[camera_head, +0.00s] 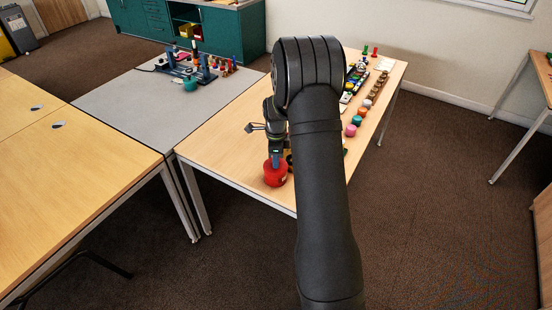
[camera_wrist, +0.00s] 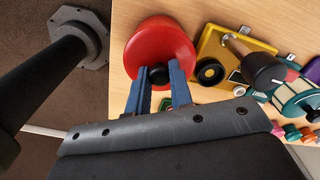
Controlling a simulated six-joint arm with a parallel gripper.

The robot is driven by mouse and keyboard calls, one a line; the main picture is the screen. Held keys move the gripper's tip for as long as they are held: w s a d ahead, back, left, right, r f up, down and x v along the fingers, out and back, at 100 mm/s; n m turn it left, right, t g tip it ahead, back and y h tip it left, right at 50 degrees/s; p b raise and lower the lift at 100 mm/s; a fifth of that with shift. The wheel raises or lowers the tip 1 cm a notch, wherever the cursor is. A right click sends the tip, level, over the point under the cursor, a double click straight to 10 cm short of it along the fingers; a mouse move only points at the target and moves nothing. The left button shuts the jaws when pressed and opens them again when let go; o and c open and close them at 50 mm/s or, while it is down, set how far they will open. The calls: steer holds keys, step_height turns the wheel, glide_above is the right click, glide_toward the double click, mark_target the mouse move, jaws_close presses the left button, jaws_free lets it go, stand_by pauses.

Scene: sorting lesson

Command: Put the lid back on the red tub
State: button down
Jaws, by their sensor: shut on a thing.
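The red tub (camera_head: 275,175) stands near the front edge of the wooden table. My gripper (camera_head: 276,161) points down just above it. In the wrist view, the blue fingers of my gripper (camera_wrist: 160,80) are shut on the black knob (camera_wrist: 158,75) of the red lid (camera_wrist: 165,45). The lid lies over the tub from this angle, and red on red hides the line between them. I cannot tell whether the lid rests fully on the tub or is slightly above it.
A yellow block with a black ring (camera_wrist: 238,58) and a teal and white object (camera_wrist: 295,92) lie close right of the tub. Coloured pots, including a pink one (camera_head: 350,130), line the table's right side. My arm hides the table's middle. The grey table (camera_head: 125,100) stands left.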

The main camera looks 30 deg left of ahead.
steer(key=c, duration=0.7)
jaws_free()
steer(key=shift+r, duration=3.5)
steer(key=shift+c, duration=0.6)
jaws_close()
